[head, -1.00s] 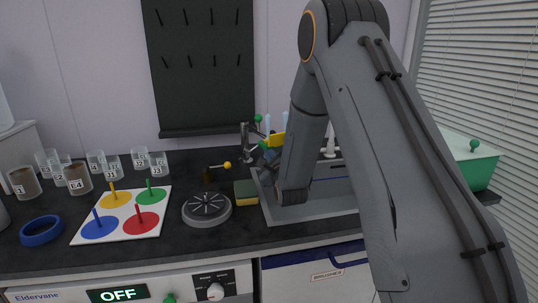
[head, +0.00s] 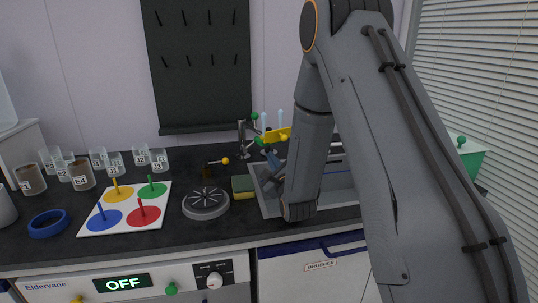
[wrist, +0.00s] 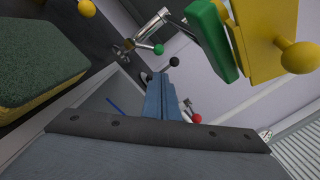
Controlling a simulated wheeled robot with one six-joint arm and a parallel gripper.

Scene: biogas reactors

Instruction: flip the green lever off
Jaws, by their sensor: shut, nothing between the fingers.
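A green ball (head: 256,116) sits above the grey tap (head: 241,138) at the back of the sink; I take it as the green lever's knob. In the wrist view a green ball (wrist: 158,48) on a thin rod stands beside the chrome tap (wrist: 126,48). My gripper (wrist: 161,78) is shut and empty, its blue-grey fingers pointing towards the tap area and apart from the green ball. In the head view my gripper (head: 271,159) is partly hidden by my arm. Another green knob (head: 171,289) is on the white appliance front. The lever's exact position is unclear.
A yellow block (wrist: 255,30) and a green block (wrist: 210,40) hang close at the upper right in the wrist view. A sponge (head: 244,187) lies left of the sink (head: 335,203). A black ball (wrist: 174,61) and red ball (wrist: 197,118) are near my fingers.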

